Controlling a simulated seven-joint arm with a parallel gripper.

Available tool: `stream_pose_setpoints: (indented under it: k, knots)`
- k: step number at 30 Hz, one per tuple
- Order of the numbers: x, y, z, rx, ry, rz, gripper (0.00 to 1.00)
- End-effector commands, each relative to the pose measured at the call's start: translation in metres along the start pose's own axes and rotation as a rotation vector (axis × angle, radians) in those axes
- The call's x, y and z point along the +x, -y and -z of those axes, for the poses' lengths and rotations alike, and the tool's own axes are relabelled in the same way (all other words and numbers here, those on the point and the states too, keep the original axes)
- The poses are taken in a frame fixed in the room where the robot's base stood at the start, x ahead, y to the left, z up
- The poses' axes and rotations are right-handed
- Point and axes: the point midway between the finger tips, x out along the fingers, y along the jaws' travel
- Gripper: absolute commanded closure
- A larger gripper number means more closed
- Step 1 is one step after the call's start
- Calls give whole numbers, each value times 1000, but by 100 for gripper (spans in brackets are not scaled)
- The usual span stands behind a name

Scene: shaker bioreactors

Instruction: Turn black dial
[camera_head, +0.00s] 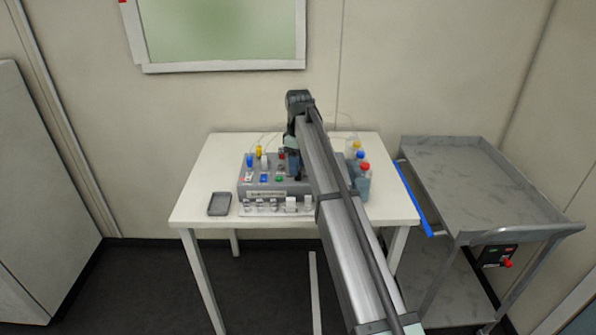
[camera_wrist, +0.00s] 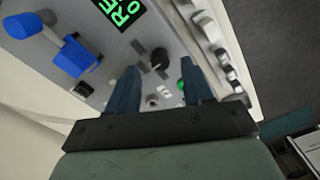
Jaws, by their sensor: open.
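The black dial (camera_wrist: 158,58) stands out from the grey panel in the wrist view. It appears between the tips of my gripper (camera_wrist: 161,70), slightly nearer the left finger. The two dark blue fingers are open, with a visible gap on both sides of the dial, and hold nothing. I cannot tell how far the tips are above the panel. In the head view my gripper (camera_head: 296,165) points down over the right part of the grey device (camera_head: 246,181) on the white table. The dial cannot be made out there, behind my gripper and arm.
A green-lettered display (camera_wrist: 121,10), blue fitting (camera_wrist: 75,58) and green button (camera_wrist: 181,86) are near the dial. Bottles, one red-capped (camera_head: 363,180), stand right of my arm. A cart (camera_head: 450,180) stands right of the table.

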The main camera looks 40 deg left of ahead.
Motion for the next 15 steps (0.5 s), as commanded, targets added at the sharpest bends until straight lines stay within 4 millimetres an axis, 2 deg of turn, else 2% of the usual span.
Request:
stream_pose_setpoints:
  k: [6, 15]
  knots:
    - [23, 0, 0, 0, 0, 0, 49]
    - [30, 0, 0, 0, 0, -1, 49]
